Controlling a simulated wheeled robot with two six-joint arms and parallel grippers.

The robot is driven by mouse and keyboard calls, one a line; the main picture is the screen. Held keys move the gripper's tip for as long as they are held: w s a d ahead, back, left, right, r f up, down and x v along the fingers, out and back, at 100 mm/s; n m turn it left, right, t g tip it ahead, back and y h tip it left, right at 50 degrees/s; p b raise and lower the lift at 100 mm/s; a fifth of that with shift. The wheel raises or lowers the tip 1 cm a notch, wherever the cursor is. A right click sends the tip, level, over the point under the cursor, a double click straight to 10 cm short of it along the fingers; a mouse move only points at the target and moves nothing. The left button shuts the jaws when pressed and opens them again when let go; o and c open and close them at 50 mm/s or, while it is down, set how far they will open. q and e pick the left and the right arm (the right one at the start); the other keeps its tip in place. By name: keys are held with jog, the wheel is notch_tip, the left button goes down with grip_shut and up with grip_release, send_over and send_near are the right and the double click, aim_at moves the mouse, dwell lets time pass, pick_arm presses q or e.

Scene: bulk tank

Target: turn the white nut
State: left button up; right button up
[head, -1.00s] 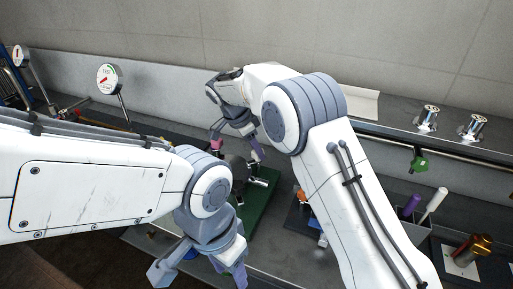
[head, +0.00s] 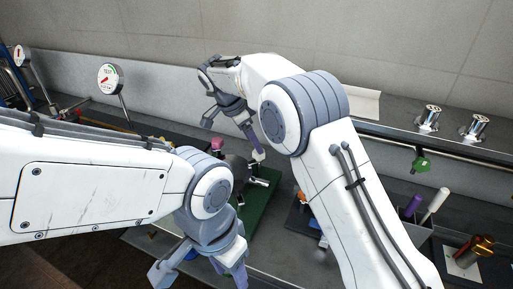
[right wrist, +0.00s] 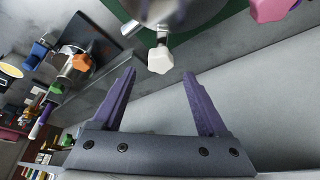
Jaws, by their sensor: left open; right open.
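The white nut (right wrist: 160,59) is a lobed knob on the end of a metal stub under a round grey body (right wrist: 185,12) in the right wrist view. In the head view it is a small pale spot (head: 258,156) by one fingertip of my right gripper (head: 232,136). My right gripper is open and empty; in its wrist view (right wrist: 159,78) the nut lies just beyond the fingertips, roughly centred between them, with no contact visible. My left gripper (head: 200,273) is open and empty, low in the head view.
A pink nut (right wrist: 272,9) sits to the right on the same body. An orange nut (right wrist: 82,62) and a blue one (right wrist: 40,50) are on the left. A green plate (head: 262,207) lies under the body. A bin with a purple handle (head: 412,205) stands right.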

jog(key=v, duration=0.6)
jog(key=shift+r, duration=0.15)
